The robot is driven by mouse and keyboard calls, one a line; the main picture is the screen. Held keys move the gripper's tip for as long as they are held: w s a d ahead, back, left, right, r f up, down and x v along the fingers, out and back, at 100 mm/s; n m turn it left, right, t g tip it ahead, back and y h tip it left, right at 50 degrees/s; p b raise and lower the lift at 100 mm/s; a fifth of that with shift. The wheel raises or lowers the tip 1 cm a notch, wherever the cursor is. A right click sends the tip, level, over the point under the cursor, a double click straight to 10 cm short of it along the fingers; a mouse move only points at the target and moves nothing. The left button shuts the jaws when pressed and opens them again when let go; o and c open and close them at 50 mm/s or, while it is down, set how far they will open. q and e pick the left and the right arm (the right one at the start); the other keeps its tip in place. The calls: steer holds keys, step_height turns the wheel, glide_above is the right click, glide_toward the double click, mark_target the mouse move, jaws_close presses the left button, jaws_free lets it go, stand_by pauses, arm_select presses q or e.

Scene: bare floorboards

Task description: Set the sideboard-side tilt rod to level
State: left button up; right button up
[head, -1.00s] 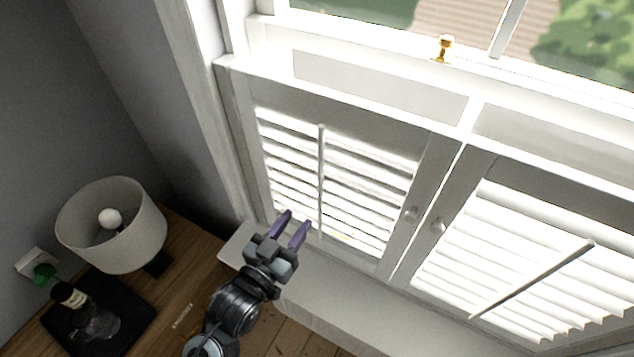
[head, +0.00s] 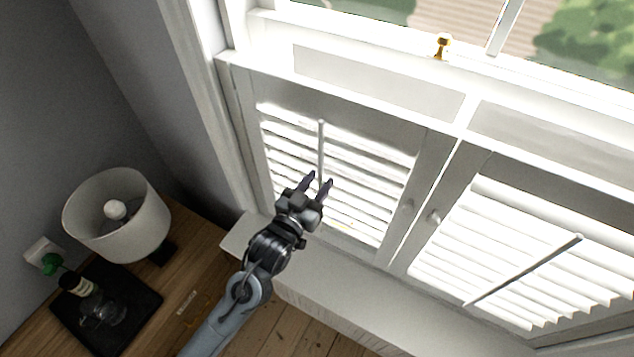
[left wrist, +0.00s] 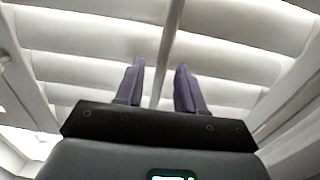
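The left shutter panel, on the sideboard's side, has white louvres (head: 375,170) and a thin upright tilt rod (head: 321,145) down its middle. My left gripper (head: 319,181) is open in front of the rod's lower part and hides some of it. In the left wrist view, the rod (left wrist: 172,45) runs down between the two purple fingertips (left wrist: 160,85), which stand apart with nothing clamped; I cannot tell how deep the rod lies between them. The right panel's tilt rod (head: 525,270) slants across its louvres. My right gripper is not in view.
A wooden sideboard (head: 195,262) at lower left carries a lamp (head: 117,215) and a bottle (head: 85,288) on a black tray (head: 130,335). A white sill ledge (head: 300,285) runs below the shutters. Small knobs (head: 434,216) sit on the panel frames.

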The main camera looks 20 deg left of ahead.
arm_select(q)
jaws_close()
step_height(320, 180, down, 3)
steer(key=shift+f+b, duration=0.1)
steer(key=shift+b, duration=0.45)
jaws_free()
steer(key=shift+s, duration=0.1)
steer(key=s+a+b, duration=0.1)
steer(key=s+b, duration=0.1)
steer(key=s, duration=0.8)
steer(key=shift+s+a, duration=0.2)
steer(key=shift+s, duration=0.1)
